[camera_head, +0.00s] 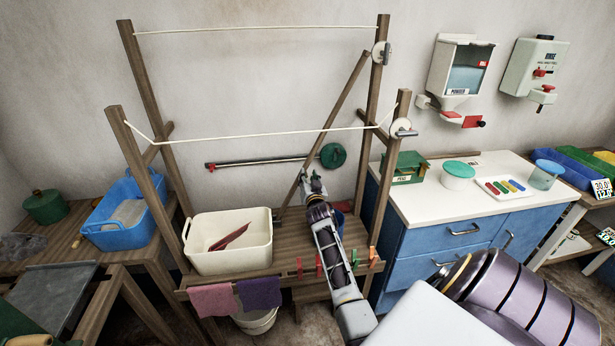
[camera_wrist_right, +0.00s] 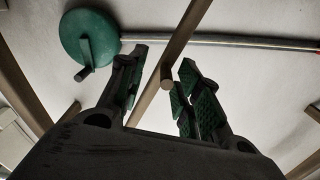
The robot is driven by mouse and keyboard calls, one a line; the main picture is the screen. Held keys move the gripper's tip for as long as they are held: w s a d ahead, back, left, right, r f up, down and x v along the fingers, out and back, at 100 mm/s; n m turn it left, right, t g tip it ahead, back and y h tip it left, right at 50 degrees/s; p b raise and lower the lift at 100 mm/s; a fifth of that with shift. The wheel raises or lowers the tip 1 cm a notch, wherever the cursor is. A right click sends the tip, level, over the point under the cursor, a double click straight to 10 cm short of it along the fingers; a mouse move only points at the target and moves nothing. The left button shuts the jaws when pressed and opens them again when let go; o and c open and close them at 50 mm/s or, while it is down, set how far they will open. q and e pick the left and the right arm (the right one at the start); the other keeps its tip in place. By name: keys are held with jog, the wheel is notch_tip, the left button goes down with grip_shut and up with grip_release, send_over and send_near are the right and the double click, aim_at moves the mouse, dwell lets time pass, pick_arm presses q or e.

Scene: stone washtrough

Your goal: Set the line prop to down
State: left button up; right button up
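The line prop (camera_head: 335,108) is a long wooden pole. It leans diagonally in the rack, its top at the back right post and its lower part behind my right gripper. My right gripper (camera_head: 308,183) is at the pole's lower part. In the right wrist view the pole (camera_wrist_right: 186,32) runs between the two green-padded fingers, and a short round peg (camera_wrist_right: 167,77) on it points toward the gap. The right gripper (camera_wrist_right: 160,85) is open, with clear space either side of the peg. Contact is not visible. My left gripper is not in view.
Two cords (camera_head: 255,136) span the wooden rack. A green wheel (camera_head: 333,156) with a metal rod is behind the gripper. A cream tub (camera_head: 228,243) stands left of my arm; clothes pegs (camera_head: 319,265) and cloths hang along the front edge. A blue cabinet (camera_head: 435,243) is at right.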

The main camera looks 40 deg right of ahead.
jog(key=shift+v, duration=2.45)
